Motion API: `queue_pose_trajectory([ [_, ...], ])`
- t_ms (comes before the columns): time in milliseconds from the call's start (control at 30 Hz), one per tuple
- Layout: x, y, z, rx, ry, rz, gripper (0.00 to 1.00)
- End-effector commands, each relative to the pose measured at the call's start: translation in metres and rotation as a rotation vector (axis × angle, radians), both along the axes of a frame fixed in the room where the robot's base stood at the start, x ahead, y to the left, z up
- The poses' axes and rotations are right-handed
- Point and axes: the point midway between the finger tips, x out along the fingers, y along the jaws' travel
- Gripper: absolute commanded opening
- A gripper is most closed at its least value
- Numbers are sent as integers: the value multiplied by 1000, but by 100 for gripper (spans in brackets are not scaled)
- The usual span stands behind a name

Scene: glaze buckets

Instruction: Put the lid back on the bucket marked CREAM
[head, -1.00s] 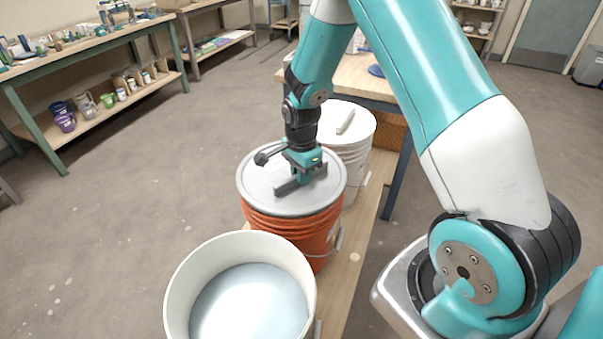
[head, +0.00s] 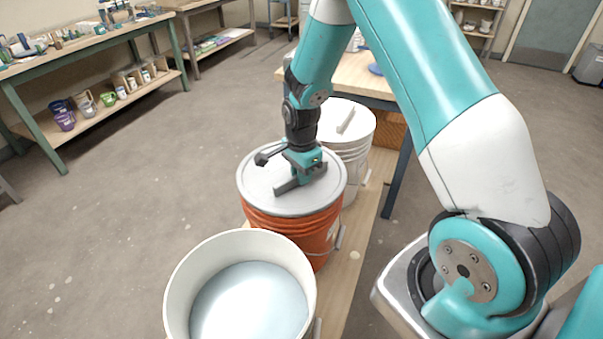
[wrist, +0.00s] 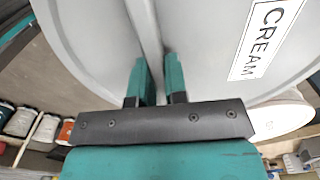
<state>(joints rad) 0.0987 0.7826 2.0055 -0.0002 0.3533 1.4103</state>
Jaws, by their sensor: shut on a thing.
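A grey round lid (head: 256,186) lies level on top of the orange bucket (head: 300,235). In the wrist view the lid (wrist: 90,35) carries a white label (wrist: 267,38) reading CREAM. My gripper (head: 303,176) points down over it and is shut on the lid's bar handle (head: 285,188). In the wrist view its teal fingers (wrist: 158,80) stand on either side of the handle (wrist: 146,28). Nearer, a white bucket (head: 180,285) stands open with pale bluish-white glaze (head: 250,303) inside. No marking on its wall is readable here.
A white lidded bucket (head: 357,157) with a bar handle stands close behind the orange one. The buckets stand in a row on a wooden bench (head: 350,280). A table (head: 365,80) is behind. Shelves with pots (head: 120,90) are at left. The floor (head: 110,240) to the left is clear.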

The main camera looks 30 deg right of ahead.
Motion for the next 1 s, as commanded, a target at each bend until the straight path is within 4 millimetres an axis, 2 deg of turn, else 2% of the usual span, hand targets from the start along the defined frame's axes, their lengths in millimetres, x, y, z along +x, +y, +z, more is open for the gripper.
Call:
queue_pose_trajectory([
  [467, 0, 0, -2, 0, -1, 0, 0],
  [500, 0, 0, -2, 0, -1, 0, 23],
  [600, 0, 0, -2, 0, -1, 0, 43],
  [767, 0, 0, -2, 0, -1, 0, 43],
  [800, 0, 0, -2, 0, 0, 0, 46],
  [900, 0, 0, -3, 0, 0, 0, 69],
  [1000, 0, 0, -2, 0, 0, 0, 69],
])
